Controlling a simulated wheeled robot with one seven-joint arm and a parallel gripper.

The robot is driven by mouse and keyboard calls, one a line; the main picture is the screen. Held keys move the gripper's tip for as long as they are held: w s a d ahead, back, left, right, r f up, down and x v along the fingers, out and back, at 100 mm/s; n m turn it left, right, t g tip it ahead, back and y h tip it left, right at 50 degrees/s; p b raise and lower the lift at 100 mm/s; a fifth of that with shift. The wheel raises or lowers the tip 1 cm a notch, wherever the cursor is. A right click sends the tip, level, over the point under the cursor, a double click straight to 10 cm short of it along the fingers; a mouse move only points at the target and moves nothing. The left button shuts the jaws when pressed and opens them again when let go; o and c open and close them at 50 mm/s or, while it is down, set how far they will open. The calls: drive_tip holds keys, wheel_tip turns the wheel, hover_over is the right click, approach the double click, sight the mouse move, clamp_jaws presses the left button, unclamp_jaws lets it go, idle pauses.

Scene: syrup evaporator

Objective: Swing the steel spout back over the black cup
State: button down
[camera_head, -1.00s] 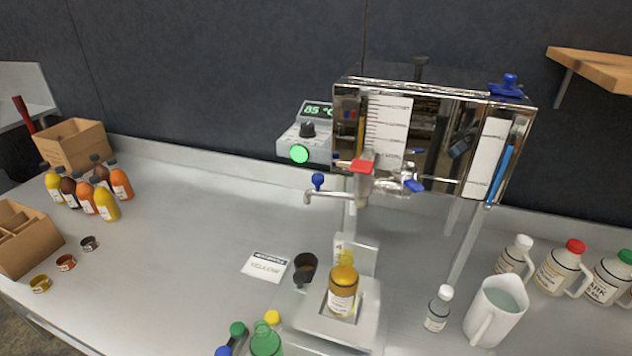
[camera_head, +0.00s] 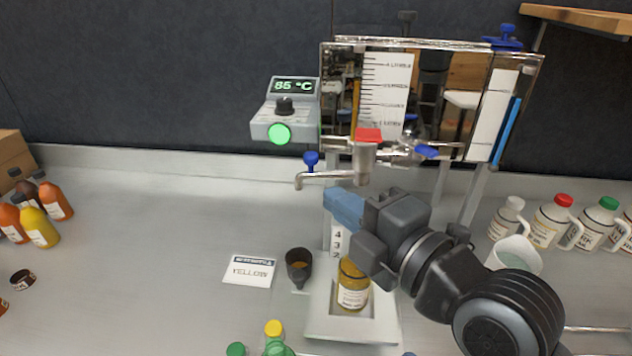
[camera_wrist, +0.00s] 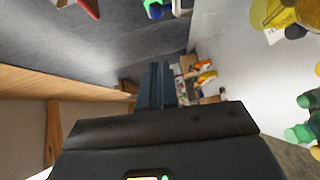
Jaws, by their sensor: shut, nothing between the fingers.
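The steel spout (camera_head: 325,176) juts left from the tap body under the steel tank, with a blue knob (camera_head: 311,160) near its down-turned tip. The black cup (camera_head: 299,266) stands upright on the bench, lower in the picture and nearly in line below the tip; whether the tip is exactly over it I cannot tell. My gripper (camera_head: 336,203), with blue fingers, is shut and empty just below the spout, right of its tip. Contact between them is unclear.
An amber bottle (camera_head: 353,290) stands on a white scale (camera_head: 325,325), partly hidden by my arm. A label card (camera_head: 249,271) lies left of the cup. Jugs (camera_head: 548,228) stand at the right. The bench left of the card is mostly clear.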

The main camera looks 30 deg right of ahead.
sight(309, 158)
drive_tip(key=w+d, duration=0.1)
drive_tip(key=w, duration=0.8)
drive_tip(key=shift+w+d+f+p, duration=0.15)
drive_tip(key=shift+d+f+p, duration=0.25)
drive_tip(key=shift+w+d+f+b, duration=0.15)
drive_tip(key=shift+w+d+b, duration=0.15)
drive_tip(key=shift+w+b, duration=0.4)
drive_tip(key=shift+w+r, duration=0.15)
drive_tip(key=shift+r, duration=0.15)
